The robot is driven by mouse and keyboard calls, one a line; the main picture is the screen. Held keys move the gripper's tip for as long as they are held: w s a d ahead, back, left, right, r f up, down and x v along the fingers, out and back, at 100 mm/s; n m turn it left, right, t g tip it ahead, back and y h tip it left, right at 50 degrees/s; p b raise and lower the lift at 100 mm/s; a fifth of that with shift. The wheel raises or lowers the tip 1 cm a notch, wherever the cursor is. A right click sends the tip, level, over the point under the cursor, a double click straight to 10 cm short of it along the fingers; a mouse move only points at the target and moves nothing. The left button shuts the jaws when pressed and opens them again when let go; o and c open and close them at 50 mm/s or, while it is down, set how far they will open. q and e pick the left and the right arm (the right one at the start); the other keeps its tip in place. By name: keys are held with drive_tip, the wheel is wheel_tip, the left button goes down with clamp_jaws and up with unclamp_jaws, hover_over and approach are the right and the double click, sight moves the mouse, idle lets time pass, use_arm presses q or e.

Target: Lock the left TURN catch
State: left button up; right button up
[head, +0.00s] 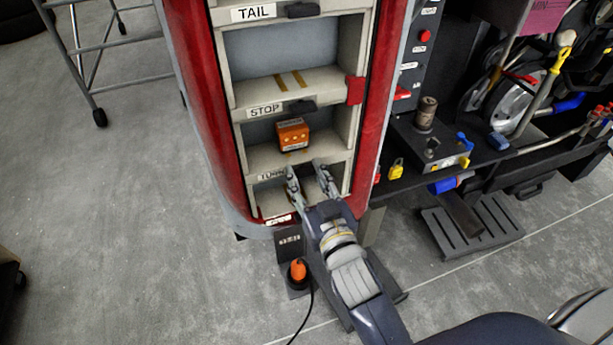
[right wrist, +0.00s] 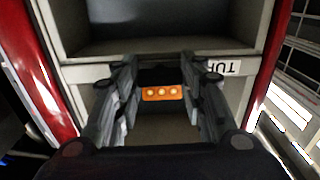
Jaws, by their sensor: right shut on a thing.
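The TURN label (head: 272,175) is on the lowest shelf edge of the red-framed cabinet; it shows upside down in the right wrist view (right wrist: 222,68). Beside it, the dark TURN catch (right wrist: 160,76) sits between the fingers of my right gripper (head: 306,168). The gripper is shut on the catch, and its fingers hide most of it in the head view. How the catch is turned cannot be told. An orange unit (head: 293,135) stands on the shelf above the TURN label; it also shows between the fingers in the wrist view (right wrist: 161,93). My left gripper is not in view.
The STOP catch (head: 301,106) and TAIL catch (head: 302,10) are higher on the cabinet. A dark bench (head: 400,185) with tools stands to the right. A black stand with an orange-topped item (head: 298,268) is below the cabinet.

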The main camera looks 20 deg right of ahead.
drive_tip(key=n+p, duration=0.2)
drive_tip(key=n, duration=0.1)
drive_tip(key=shift+r+n, duration=0.15)
drive_tip(key=shift+n, duration=0.25)
drive_tip(key=n+p, duration=0.1)
drive_tip(key=n, duration=0.3)
drive_tip(key=shift+p, duration=0.35)
drive_tip(key=n+p, duration=0.1)
drive_tip(key=n, duration=0.8)
drive_tip(key=shift+n, duration=0.4)
drive_tip(key=o, duration=1.1)
drive_tip(key=shift+c, duration=0.2)
